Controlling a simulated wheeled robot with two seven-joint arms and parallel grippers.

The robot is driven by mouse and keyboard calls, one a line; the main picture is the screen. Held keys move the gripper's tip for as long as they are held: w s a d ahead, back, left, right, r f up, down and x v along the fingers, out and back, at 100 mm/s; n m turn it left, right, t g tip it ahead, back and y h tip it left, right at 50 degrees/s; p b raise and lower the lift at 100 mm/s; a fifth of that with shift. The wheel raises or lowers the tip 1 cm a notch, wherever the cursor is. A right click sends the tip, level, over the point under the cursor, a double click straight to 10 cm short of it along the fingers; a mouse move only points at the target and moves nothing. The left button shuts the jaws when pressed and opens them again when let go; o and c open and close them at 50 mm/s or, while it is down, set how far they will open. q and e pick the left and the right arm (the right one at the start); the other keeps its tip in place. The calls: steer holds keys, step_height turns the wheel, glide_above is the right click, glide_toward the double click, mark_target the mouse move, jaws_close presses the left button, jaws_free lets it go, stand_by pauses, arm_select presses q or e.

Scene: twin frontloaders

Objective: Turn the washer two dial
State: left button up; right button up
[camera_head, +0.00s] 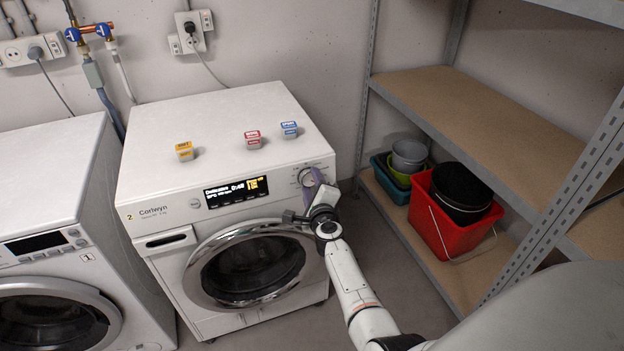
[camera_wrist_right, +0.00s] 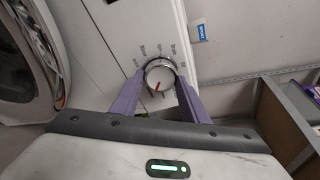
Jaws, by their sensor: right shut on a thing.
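Washer two (camera_head: 225,195) is the white front loader labelled 2 and Corlwyn, with a lit display (camera_head: 236,191) and a round glass door (camera_head: 252,268). Its dial (camera_head: 306,178) is at the right end of the front panel, partly hidden by my right gripper (camera_head: 314,183) in the head view. My left gripper is not in view.
Washer one (camera_head: 50,240) stands to the left. A metal shelf (camera_head: 480,120) with a red bucket (camera_head: 445,225) stands close on the right.

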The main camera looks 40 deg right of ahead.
steer(key=shift+a+m+p, duration=0.1)
steer(key=shift+m+p, duration=0.5)
steer(key=shift+m, duration=0.8)
steer(key=o, duration=1.1)
steer(key=shift+c, duration=0.2)
